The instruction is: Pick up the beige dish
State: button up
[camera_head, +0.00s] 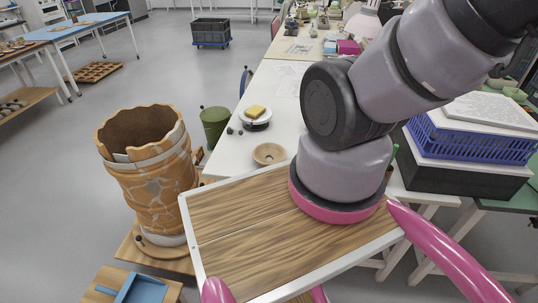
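The beige dish (269,154) is a small, round, shallow bowl. It sits upright near the front left part of the white table (235,156), just left of my arm. Its inside looks empty. My arm rises at the centre right and leaves the picture at the top right. My gripper is out of view, so its state and what it holds do not show.
A blue crate (466,141) is at the right. A large patched orange vessel (152,185) stands at the left, near a green bin (215,125).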

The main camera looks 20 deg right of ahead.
aim_at(276, 151)
jog(key=j+z, duration=0.1)
jog(key=z, duration=0.3)
jog(key=k+j+z, duration=0.1)
jog(key=z, duration=0.3)
jog(key=k+z, duration=0.1)
jog(key=z, duration=0.3)
jog(key=j+z, duration=0.1)
jog(key=z, duration=0.3)
jog(key=k, duration=0.05)
